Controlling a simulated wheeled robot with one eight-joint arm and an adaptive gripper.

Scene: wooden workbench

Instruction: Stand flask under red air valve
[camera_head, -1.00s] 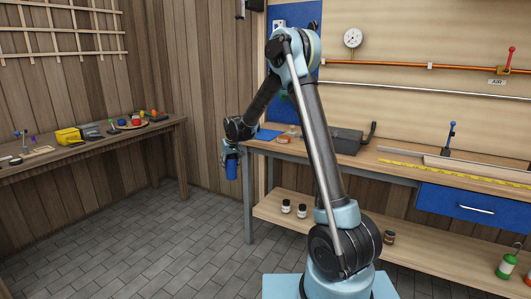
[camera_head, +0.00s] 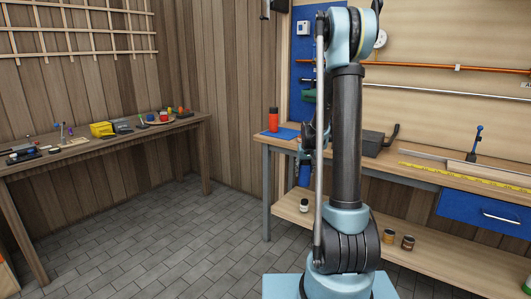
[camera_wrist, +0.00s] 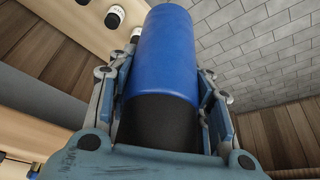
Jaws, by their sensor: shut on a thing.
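My gripper (camera_head: 304,158) is shut on a blue flask (camera_head: 304,176) with a black end. The flask hangs below bench-top height near the workbench's left end, partly hidden by my arm. In the wrist view, the fingers of my gripper (camera_wrist: 165,90) lie on both sides of the flask (camera_wrist: 165,55), with its black part close to the palm. A second flask, red with a dark top (camera_head: 273,120), stands upright on the bench's left end. The red air valve is not visible now; the copper pipe (camera_head: 430,67) runs out of the picture on the right.
The wooden workbench (camera_head: 400,172) has a grey box with a handle (camera_head: 375,143) and a yellow tape (camera_head: 465,175) on it. Jars (camera_head: 389,237) stand on its lower shelf (camera_head: 450,265). A cluttered side table (camera_head: 85,148) stands left. The tiled floor between is clear.

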